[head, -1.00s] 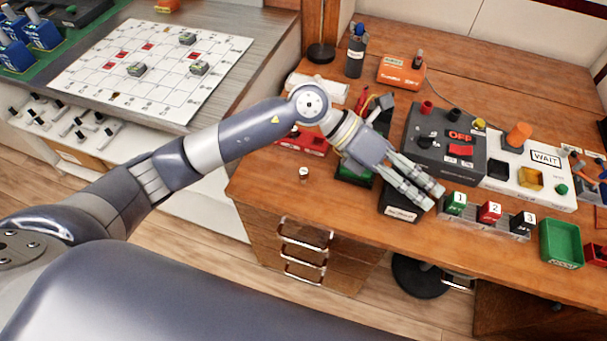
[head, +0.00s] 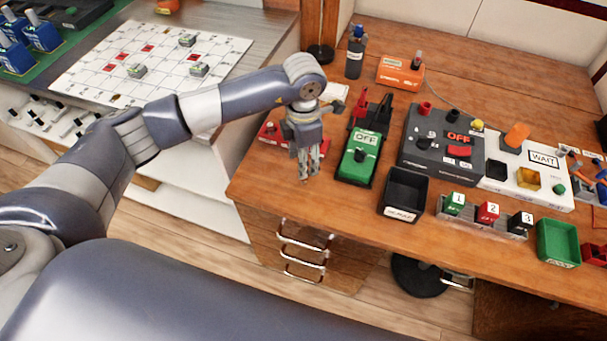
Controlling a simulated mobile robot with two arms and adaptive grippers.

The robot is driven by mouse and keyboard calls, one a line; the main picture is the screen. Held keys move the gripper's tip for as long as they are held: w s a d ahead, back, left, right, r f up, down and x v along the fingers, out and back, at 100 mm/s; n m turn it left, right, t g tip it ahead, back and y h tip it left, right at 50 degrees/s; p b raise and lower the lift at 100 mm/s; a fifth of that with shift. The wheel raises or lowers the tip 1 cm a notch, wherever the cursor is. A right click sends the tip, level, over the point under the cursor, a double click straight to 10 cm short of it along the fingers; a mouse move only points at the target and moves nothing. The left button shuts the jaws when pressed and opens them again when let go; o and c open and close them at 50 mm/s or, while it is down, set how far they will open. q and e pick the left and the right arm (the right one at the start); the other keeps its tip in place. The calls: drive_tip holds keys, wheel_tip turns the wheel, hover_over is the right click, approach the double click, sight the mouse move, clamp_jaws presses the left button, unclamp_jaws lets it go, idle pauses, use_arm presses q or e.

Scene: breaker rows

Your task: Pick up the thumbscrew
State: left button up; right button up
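My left gripper (head: 304,177) points down over the front left part of the wooden desk (head: 255,185). Its fingertips are close to the desktop, at the spot where a small pale round piece, likely the thumbscrew, showed earlier. That piece is now hidden by the fingers. I cannot tell whether the fingers are around it or whether they are closed. My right gripper is not in view.
A green OFF box (head: 358,160) stands just right of the gripper, then a black tray (head: 404,190). A red item (head: 269,134) lies behind the gripper. Numbered blocks (head: 488,212), a dark OFF panel (head: 425,150) and a green bin (head: 559,242) are further right.

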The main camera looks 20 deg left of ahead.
use_arm(q)
drive_tip(key=shift+f, duration=0.4)
wheel_tip(320, 180, down, 4)
drive_tip(key=shift+w+f+p, duration=0.15)
drive_tip(key=shift+f+p, duration=0.05)
drive_tip(key=shift+p, duration=0.6)
drive_tip(key=shift+c, duration=0.5)
clamp_jaws()
